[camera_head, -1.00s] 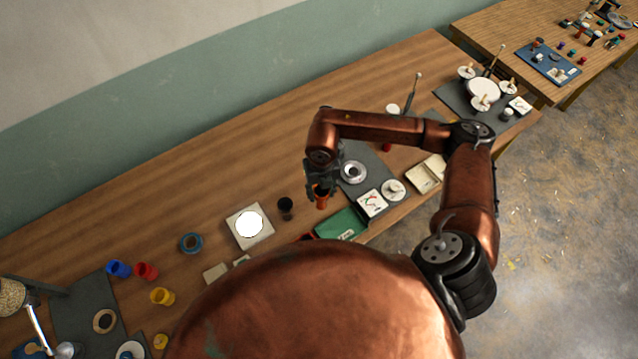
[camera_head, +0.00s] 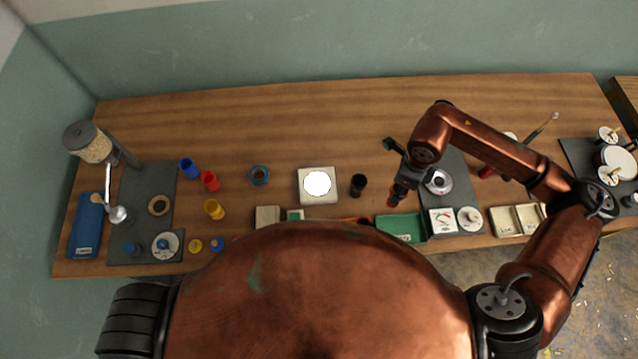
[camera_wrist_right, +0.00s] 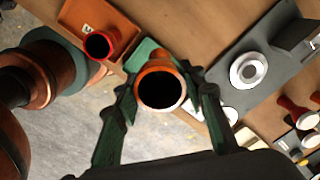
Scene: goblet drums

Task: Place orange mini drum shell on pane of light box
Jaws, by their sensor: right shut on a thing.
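The orange mini drum shell (camera_wrist_right: 161,88) is held between the fingers of my right gripper (camera_wrist_right: 163,100), its dark open end facing the wrist camera. In the head view my right gripper (camera_head: 398,178) holds the orange shell (camera_head: 398,194) above the table, near the green tray. The light box (camera_head: 318,198) lies to its left, with a bright round white pane (camera_head: 317,183) that looks bare. A dark cup (camera_head: 358,184) stands between the box and my right gripper. My left gripper is not in view.
A green tray (camera_head: 401,228) lies at the front edge. The table behind the box is clear.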

